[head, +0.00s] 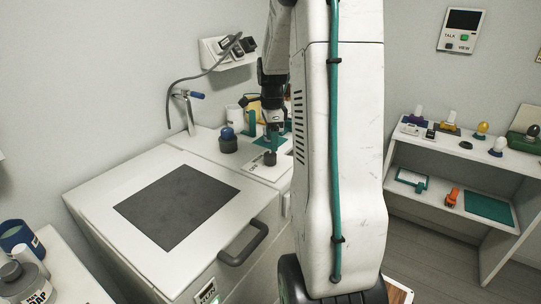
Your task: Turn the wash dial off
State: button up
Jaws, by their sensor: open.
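My gripper (271,146) points down over the white counter behind the washer lid, with its teal-tipped fingers low and close together in the head view. A small dark knob (270,158), which looks like the wash dial, sits on a pale plate just below the fingertips. I cannot tell whether the fingers touch it or stand around it. The gripper is open. My own arm column hides what lies to the right of the plate.
The white washer lid (130,187) with a dark square panel (178,206) lies in front. A wall tap (188,98) and a socket box (229,50) with cables are behind. A shelf (455,147) with bulbs stands right.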

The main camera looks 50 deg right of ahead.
aim_at(272, 154)
notch_tip(272, 154, down, 7)
jog(key=shift+a+r, duration=0.1)
jog(key=shift+r, duration=0.1)
jog(key=c, duration=1)
jog(key=shift+o, duration=0.2)
